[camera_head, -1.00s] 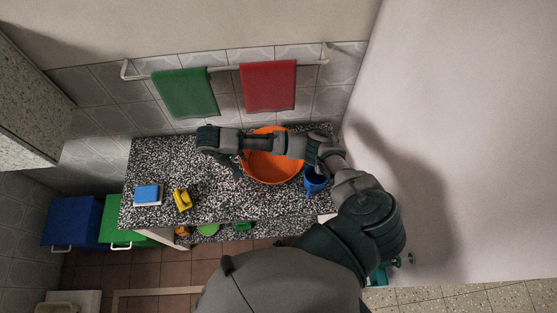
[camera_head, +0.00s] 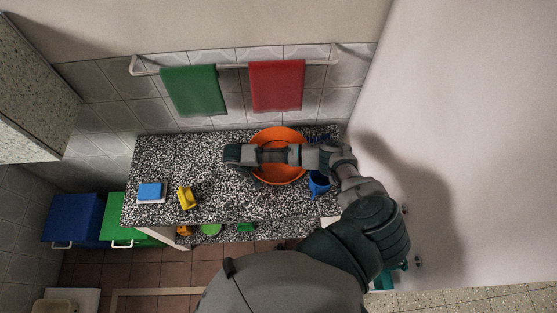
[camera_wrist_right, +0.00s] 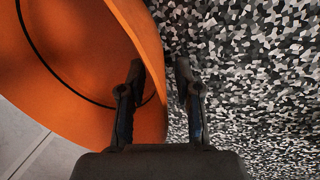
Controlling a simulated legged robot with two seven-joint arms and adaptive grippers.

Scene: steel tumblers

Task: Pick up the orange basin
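The orange basin (camera_head: 281,177) stands on the speckled counter, with my right forearm and wrist crossing above it and hiding its middle. In the right wrist view the basin (camera_wrist_right: 85,60) fills the left side. My right gripper (camera_wrist_right: 160,66) is open at the basin's wall. One finger is over the basin's inside and the other is outside, over the counter, with the wall's edge between them. I see a gap between the wall and the outer finger. In the head view the right gripper's fingers are mostly hidden under the wrist. My left gripper is not in view.
A blue mug (camera_head: 318,184) stands close to the basin's right side. A yellow object (camera_head: 186,198) and a blue-and-white sponge-like block (camera_head: 151,191) lie on the counter's left. Green (camera_head: 193,91) and red (camera_head: 277,86) towels hang behind.

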